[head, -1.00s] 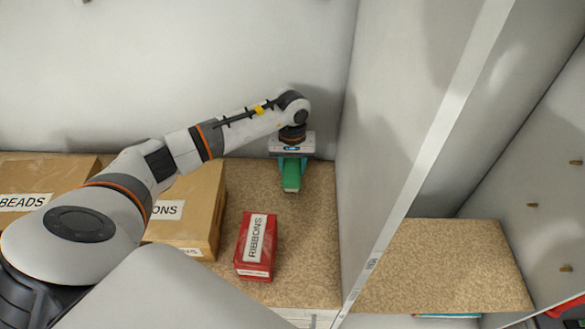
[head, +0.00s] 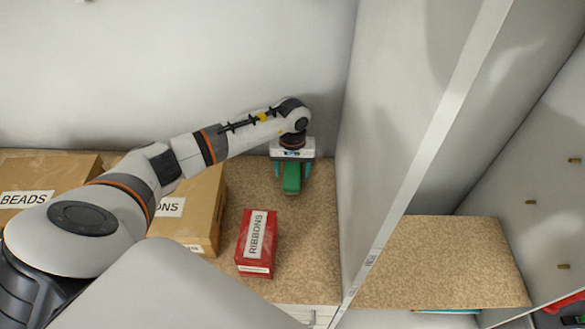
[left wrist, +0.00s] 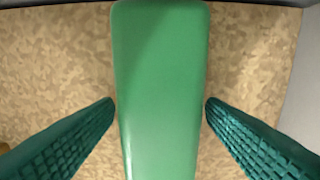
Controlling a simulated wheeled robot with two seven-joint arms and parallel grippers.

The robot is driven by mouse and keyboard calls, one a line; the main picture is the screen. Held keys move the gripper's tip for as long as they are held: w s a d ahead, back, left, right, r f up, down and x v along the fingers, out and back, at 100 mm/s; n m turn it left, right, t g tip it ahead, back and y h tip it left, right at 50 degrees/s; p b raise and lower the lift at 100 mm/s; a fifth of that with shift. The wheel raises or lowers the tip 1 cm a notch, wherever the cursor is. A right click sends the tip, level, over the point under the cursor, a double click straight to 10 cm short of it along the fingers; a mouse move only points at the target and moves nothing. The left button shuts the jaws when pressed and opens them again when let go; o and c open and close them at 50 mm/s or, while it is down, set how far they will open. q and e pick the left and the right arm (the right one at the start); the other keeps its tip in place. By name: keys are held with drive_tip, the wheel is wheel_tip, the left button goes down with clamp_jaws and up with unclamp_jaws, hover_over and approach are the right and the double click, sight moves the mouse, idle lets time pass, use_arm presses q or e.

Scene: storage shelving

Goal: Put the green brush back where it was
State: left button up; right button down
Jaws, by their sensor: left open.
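The green brush (head: 291,179) is at the back of the speckled shelf, close to the white partition. In the left wrist view the green brush (left wrist: 161,90) runs lengthwise up the middle of the picture. My left gripper (head: 291,173) points down over it, with one teal finger on each side. In the left wrist view the fingers of my left gripper (left wrist: 160,106) are open, their tips beside the brush with only narrow gaps, if any. The brush's underside is hidden. My right gripper is not in view.
A red RIBBONS box (head: 257,243) stands in front of the brush. Cardboard boxes, one marked BEADS (head: 40,182) and another (head: 190,210) partly hidden by my arm, stand to the left. The white partition (head: 400,150) rises close on the right. Bare shelf (head: 315,225) lies between.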

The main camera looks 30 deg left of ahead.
sight(292, 168)
use_arm(q)
drive_tip(key=shift+r, duration=0.3)
wheel_tip(292, 168, up, 12)
drive_tip(key=b, duration=0.4)
drive_tip(key=shift+f, duration=0.15)
